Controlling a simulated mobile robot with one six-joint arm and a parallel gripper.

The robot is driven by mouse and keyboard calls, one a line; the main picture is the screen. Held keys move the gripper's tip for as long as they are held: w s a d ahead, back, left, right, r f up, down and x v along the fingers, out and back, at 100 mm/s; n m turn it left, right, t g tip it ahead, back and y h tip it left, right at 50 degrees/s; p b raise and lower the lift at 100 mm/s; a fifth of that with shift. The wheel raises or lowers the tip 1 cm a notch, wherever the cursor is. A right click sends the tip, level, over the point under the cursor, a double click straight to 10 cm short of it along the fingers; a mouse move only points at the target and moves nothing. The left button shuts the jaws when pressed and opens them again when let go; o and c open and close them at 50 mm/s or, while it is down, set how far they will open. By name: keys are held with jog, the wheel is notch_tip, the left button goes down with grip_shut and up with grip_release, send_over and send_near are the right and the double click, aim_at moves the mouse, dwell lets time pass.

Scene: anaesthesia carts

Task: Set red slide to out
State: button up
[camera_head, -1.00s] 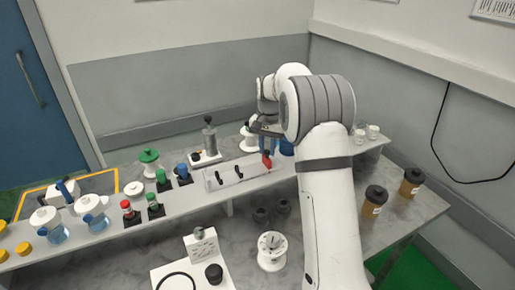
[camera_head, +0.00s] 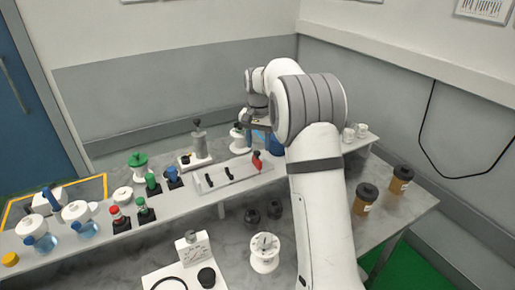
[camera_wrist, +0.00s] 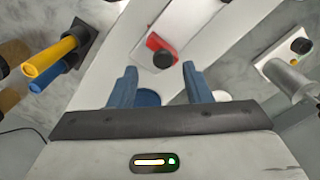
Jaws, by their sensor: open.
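The red slide (camera_head: 257,161) stands at the right end of a pale slotted panel (camera_head: 228,176) on the raised shelf. Two black levers sit further left on this panel. In the wrist view, the red slide (camera_wrist: 152,42) shows as a red piece with a black knob (camera_wrist: 163,59) at the end of the white panel. My gripper (camera_wrist: 160,76) is open, with its two blue fingers apart and nothing between them. The knob appears just beyond the fingertips, between them in the picture. In the head view, my gripper (camera_head: 262,135) is just above and behind the red slide.
A grey plunger device (camera_head: 198,145) stands behind the panel, left of my gripper. Green and blue knobs (camera_head: 172,177) sit left of the panel. A blue round object (camera_wrist: 148,97) lies beneath my fingers. Brown jars (camera_head: 366,195) stand at right.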

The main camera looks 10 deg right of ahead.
aim_at(259, 153)
jog(key=shift+r, duration=2.65)
jog(key=shift+s, duration=0.1)
jog(key=s+a+r+n+t, duration=0.1)
jog(key=s+r+n, duration=0.1)
jog(key=s, duration=0.7)
jog(key=s+r+n+t, duration=0.1)
jog(key=s+r, duration=0.2)
jog(key=s, duration=0.6)
jog(key=s+f+n, duration=0.1)
jog(key=s+f, duration=0.2)
jog(key=s, duration=0.6)
jog(key=s+a+f+n+t, duration=0.1)
jog(key=s+f+n, duration=0.1)
jog(key=s, duration=0.8)
jog(key=shift+f, duration=0.8)
